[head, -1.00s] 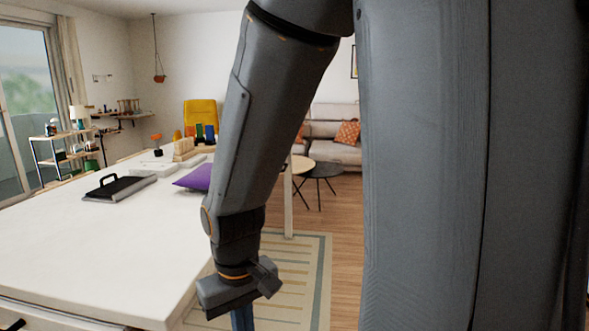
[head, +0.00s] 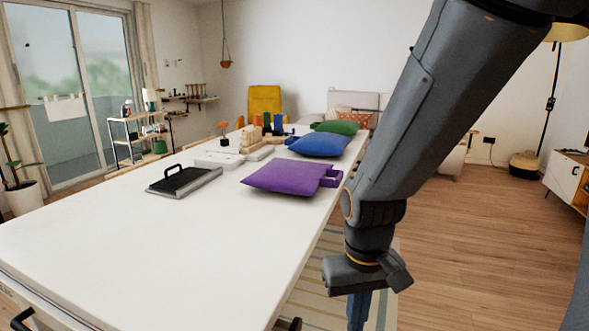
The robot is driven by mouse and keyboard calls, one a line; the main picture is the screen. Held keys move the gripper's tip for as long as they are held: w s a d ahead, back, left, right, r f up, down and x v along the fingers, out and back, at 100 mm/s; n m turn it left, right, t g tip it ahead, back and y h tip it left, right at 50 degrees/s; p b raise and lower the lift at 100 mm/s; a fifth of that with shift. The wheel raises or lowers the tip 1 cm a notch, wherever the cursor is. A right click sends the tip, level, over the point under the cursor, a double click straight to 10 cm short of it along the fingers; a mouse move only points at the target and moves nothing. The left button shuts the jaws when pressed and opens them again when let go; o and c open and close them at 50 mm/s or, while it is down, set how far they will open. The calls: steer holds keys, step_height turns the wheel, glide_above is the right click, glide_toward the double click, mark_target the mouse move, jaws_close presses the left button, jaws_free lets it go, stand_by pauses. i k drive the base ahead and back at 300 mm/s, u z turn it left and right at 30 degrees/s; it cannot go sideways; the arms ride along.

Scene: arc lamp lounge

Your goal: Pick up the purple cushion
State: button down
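The purple cushion (head: 284,177) lies flat on the white table (head: 160,243), near its right edge. A small purple open box or tray (head: 330,177) sits at its right corner. My gripper (head: 357,312) hangs pointing down, beyond the table's right edge, nearer to me than the cushion and apart from it. Only part of the gripper shows at the bottom of the head view, and its fingertips cannot be made out clearly.
A blue cushion (head: 320,145) and a green cushion (head: 337,127) lie behind the purple one. A black-handled grey tray (head: 184,181) lies to its left, with wooden blocks (head: 252,138) farther back. The near part of the table is bare. Open wooden floor (head: 470,240) lies to the right.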

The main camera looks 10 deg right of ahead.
mark_target(279, 175)
steer(key=k, duration=0.65)
steer(key=z, duration=0.75)
steer(key=i, duration=1.65)
steer(key=u, duration=0.9)
